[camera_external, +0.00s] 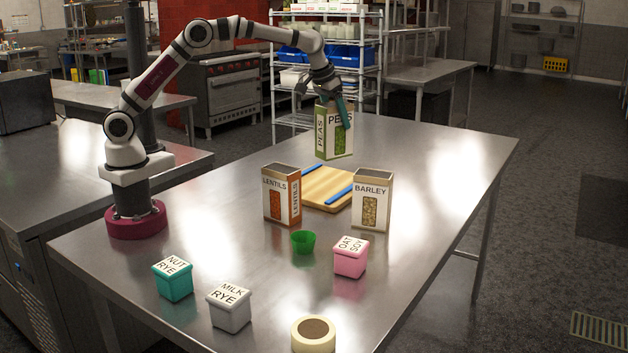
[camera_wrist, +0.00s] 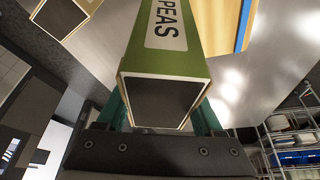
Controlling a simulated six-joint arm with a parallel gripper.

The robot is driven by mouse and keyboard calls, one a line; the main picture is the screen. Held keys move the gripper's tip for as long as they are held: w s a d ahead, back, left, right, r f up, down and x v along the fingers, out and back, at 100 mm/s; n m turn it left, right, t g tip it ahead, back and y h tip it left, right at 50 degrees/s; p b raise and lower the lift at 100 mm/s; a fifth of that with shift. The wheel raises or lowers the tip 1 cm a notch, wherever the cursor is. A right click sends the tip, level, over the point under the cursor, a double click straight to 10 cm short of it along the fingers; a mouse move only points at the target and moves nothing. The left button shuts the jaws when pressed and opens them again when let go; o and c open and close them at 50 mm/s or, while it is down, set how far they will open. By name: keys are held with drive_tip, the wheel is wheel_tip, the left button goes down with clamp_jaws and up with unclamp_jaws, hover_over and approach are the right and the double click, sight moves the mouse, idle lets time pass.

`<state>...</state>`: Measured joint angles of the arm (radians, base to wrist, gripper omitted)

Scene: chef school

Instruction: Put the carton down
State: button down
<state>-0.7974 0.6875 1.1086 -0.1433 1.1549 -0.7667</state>
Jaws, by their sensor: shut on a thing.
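The green and white PEAS carton (camera_external: 332,140) is held upright at the far side of the board in the external view. My gripper (camera_external: 334,101) reaches down from above and is shut on its upper part. In the wrist view the carton (camera_wrist: 172,60) runs away from the camera, its dark top (camera_wrist: 162,101) close up between the teal fingers (camera_wrist: 163,116). I cannot tell whether its base touches the steel table (camera_external: 420,160).
A wooden board (camera_external: 322,186) with blue strips lies nearer the camera. The LENTILS (camera_external: 281,196) and BARLEY (camera_external: 371,200) cartons stand beside it. A green cup (camera_external: 303,242), a pink tub (camera_external: 350,258) and other tubs stand in front. The table's right side is clear.

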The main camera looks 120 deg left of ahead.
drive_tip(key=s+a+f, duration=0.5)
drive_tip(key=a+f, duration=0.5)
drive_tip(key=f, duration=0.2)
drive_tip(key=shift+s+f, duration=0.2)
drive_tip(key=shift+f, duration=0.1)
drive_tip(key=shift+a+f, duration=0.1)
unclamp_jaws()
